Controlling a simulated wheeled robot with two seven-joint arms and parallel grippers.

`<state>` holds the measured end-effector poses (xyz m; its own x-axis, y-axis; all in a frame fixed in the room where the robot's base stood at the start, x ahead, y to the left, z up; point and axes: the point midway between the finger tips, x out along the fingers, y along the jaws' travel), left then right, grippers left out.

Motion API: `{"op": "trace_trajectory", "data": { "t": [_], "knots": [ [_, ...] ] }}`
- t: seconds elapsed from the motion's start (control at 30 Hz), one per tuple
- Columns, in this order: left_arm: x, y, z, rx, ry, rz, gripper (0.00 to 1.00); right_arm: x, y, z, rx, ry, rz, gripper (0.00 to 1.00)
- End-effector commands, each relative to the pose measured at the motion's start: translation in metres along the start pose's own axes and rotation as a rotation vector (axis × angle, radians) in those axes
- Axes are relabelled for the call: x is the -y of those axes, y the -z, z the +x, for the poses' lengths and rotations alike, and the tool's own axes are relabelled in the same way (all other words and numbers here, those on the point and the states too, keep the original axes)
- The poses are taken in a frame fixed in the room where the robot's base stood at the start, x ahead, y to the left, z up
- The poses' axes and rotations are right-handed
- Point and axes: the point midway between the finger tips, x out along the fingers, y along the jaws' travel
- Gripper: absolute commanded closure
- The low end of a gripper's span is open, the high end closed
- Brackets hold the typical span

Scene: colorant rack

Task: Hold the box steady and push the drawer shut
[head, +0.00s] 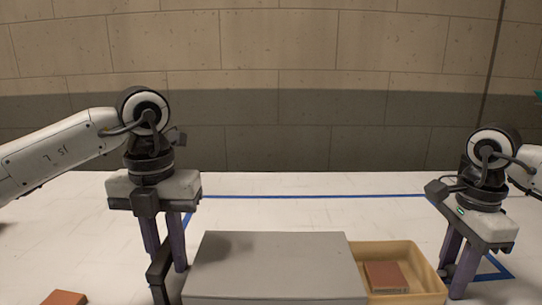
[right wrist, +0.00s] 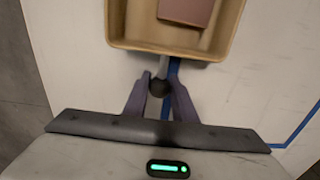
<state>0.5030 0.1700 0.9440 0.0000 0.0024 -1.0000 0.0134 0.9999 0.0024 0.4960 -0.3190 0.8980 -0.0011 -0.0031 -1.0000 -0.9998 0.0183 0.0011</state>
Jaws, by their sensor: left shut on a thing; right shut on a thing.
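The grey box (head: 275,260) stands on the white table at the front middle. Its tan drawer (head: 412,252) sticks out to the right, open, with a reddish-brown block (head: 386,277) inside; the drawer also shows in the right wrist view (right wrist: 150,46). My left gripper (head: 166,264) points down at the box's left side, shut on a dark handle (head: 159,281) there. My right gripper (head: 451,280) is at the drawer's outer end. In the right wrist view its fingers (right wrist: 160,92) are shut on a dark round knob (right wrist: 159,87) on the drawer front.
Another reddish-brown block (head: 64,298) lies on the table at the front left. Blue tape lines (head: 310,197) mark the table around the box. The table behind the box is clear, up to a block wall (head: 300,145).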

Motion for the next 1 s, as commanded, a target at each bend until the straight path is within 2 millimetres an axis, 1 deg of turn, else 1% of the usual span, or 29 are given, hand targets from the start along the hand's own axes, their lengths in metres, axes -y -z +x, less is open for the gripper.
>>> {"op": "trace_trajectory", "data": {
  "t": [0.03,0.2,0.6,1.0],
  "knots": [
    [0.002,0.000,0.000,0.000,0.004,0.002,1.00,0.000,-0.006,-0.001,0.006,0.002,-0.008,1.00],
    [0.003,0.000,0.000,0.000,0.005,0.002,1.00,0.000,-0.014,-0.001,0.007,0.002,-0.009,1.00],
    [0.004,0.001,0.000,0.000,0.007,0.004,1.00,0.000,-0.017,-0.001,0.009,0.003,-0.011,1.00],
    [0.004,0.001,0.000,0.000,0.008,0.005,1.00,0.000,-0.035,-0.002,0.010,0.003,-0.012,1.00]
  ]
}}
